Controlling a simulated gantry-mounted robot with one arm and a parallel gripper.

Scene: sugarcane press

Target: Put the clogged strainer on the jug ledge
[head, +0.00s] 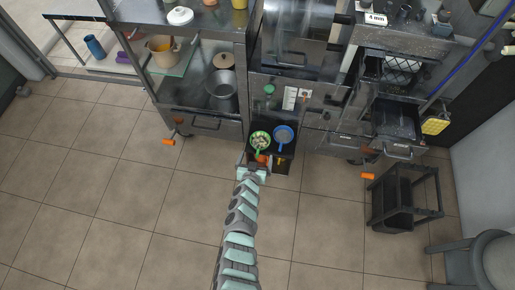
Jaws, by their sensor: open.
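A green-rimmed strainer (260,140) holds pale lumps that cover its mesh, so it looks like the clogged one. A blue strainer (284,133) beside it, to the right, looks clear of lumps. Both are at a dark shelf (283,153) low on the front of the press. My gripper (259,163) is open, at the near end of the green strainer's handle. I cannot tell whether the fingers are around the handle or just short of it. I cannot tell which surface is the jug ledge.
A glass-sided cabinet with a steel pot (221,86) stands left. Orange handles (168,142) stick out low in front. The tiled floor (110,210) at left is clear.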

